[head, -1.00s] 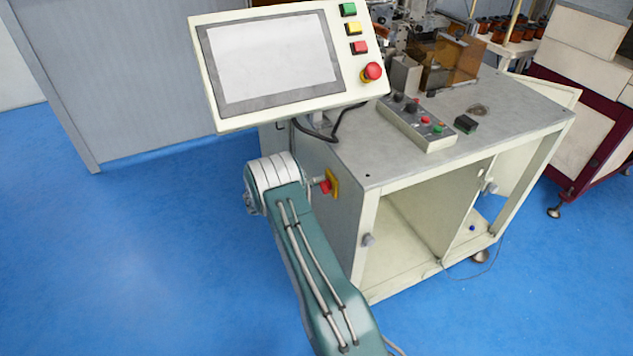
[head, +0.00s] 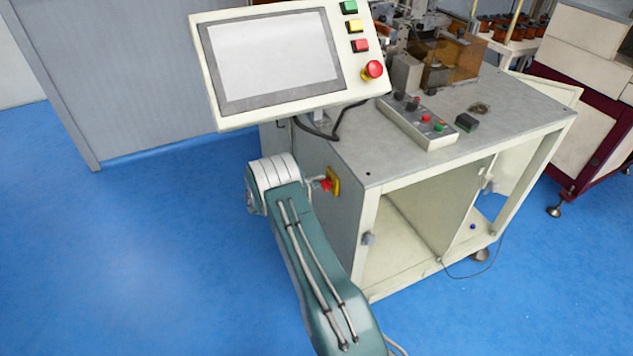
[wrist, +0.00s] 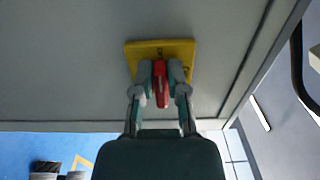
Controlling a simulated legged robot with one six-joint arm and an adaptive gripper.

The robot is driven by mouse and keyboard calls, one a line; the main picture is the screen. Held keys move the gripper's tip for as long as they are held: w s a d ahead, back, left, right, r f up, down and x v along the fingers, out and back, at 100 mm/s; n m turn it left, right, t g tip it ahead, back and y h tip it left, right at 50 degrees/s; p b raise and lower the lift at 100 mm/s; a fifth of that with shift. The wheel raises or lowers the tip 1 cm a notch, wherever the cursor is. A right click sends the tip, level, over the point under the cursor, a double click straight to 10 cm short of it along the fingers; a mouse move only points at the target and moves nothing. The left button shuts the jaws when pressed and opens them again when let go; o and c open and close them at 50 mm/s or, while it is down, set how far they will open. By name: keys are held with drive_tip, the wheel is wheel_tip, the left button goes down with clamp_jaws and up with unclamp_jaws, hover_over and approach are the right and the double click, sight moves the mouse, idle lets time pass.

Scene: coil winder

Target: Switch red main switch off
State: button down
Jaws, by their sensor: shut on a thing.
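The red main switch (head: 327,185) sits on a yellow plate (head: 335,181) on the grey side wall of the machine cabinet. In the wrist view, the red switch handle (wrist: 161,84) stands out in front of the yellow plate (wrist: 178,48). My gripper (wrist: 160,72) is at the switch, with one finger on each side of the red handle, shut on it. In this view the handle points along the fingers' direction.
A screen panel (head: 270,60) with buttons and a red emergency stop (head: 372,69) hangs above my arm. A small control box (head: 420,122) lies on the cabinet top (head: 370,155). A black cable (head: 325,130) hangs under the panel. Blue floor (head: 150,240) at left is clear.

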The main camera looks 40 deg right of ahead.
drive_tip(key=shift+d+f, duration=0.15)
drive_tip(key=shift+d, duration=0.05)
drive_tip(key=c, duration=0.8)
unclamp_jaws()
drive_tip(key=shift+o, duration=0.7)
drive_tip(key=shift+d, duration=0.25)
drive_tip(key=shift+a, duration=0.4)
drive_tip(key=v, duration=1.2)
